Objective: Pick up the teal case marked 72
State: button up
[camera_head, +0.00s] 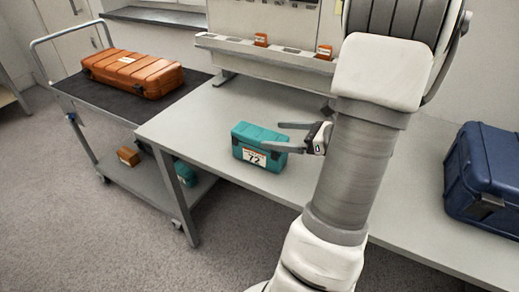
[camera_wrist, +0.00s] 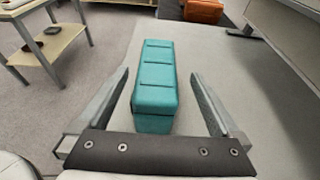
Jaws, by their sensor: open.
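The teal case marked 72 (camera_head: 259,146) sits upright on the grey table (camera_head: 185,127), its white label facing the front edge. In the wrist view the teal case (camera_wrist: 155,88) lies lengthwise between the two fingers. My gripper (camera_head: 292,137) is open at the case's right end, with its fingers reaching toward it. In the wrist view my gripper (camera_wrist: 160,82) has a finger on each side of the case, with gaps on both sides. The label is hidden in the wrist view.
An orange case (camera_head: 133,73) lies on a cart (camera_head: 62,83) at the left. A second teal item (camera_head: 185,173) and a small orange box (camera_head: 128,156) are on its lower shelf. A navy case (camera_head: 487,180) stands at the right. A raised panel (camera_head: 265,47) backs the table.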

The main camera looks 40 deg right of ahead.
aim_at(263, 133)
jog(key=shift+b+x, duration=0.85)
jog(key=shift+x, duration=2.2)
jog(key=shift+a+r, duration=0.15)
jog(key=shift+r, duration=0.05)
grip_shut()
